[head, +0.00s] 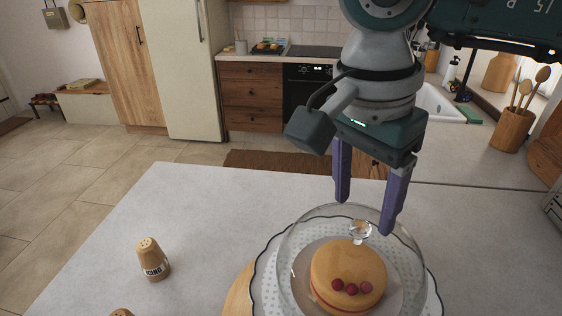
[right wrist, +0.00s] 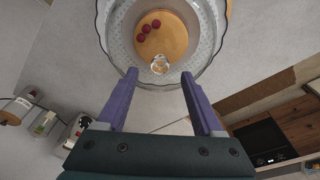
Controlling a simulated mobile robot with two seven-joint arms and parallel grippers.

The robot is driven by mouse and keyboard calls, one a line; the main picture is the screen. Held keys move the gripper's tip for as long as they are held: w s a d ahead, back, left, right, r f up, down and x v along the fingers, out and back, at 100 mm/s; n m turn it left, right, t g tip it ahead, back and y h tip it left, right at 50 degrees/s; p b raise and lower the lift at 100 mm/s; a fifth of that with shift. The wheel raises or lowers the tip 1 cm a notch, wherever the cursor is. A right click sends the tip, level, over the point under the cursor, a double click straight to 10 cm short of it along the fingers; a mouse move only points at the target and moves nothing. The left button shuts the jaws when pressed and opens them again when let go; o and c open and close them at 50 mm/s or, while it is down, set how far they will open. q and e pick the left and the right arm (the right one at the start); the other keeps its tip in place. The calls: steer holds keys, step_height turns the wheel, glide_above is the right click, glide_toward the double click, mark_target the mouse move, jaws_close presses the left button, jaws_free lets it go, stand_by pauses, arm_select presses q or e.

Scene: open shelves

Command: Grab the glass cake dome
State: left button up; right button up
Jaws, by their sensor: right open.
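The glass cake dome (head: 295,255) is clear with a round glass knob (head: 360,230) on top. It stands over a cake (head: 347,275) with red berries, on a scalloped-edged plate (head: 262,262) at the front of the counter. My right gripper (head: 366,215) is open and points down, with its two purple fingers close to the knob. In the right wrist view the knob (right wrist: 160,65) lies just beyond the open fingertips (right wrist: 158,73), roughly midway between them, with nothing held. My left gripper is not in view.
An icing shaker (head: 152,259) stands on the counter (head: 185,210) left of the dome, and part of another wooden item (head: 122,312) shows at the bottom edge. A wooden utensil holder (head: 511,130) stands at the right. The counter left of the dome is mostly clear.

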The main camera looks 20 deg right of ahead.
mark_target(360, 225)
steer(key=shift+w+d+f+p, duration=0.1)
steer(key=shift+f+p, duration=0.05)
steer(key=shift+f, duration=0.65)
steer(key=shift+d+f+p, duration=0.1)
steer(key=shift+f+p, duration=0.05)
steer(key=shift+f, duration=0.65)
steer(key=shift+c, duration=0.3)
jaws_close()
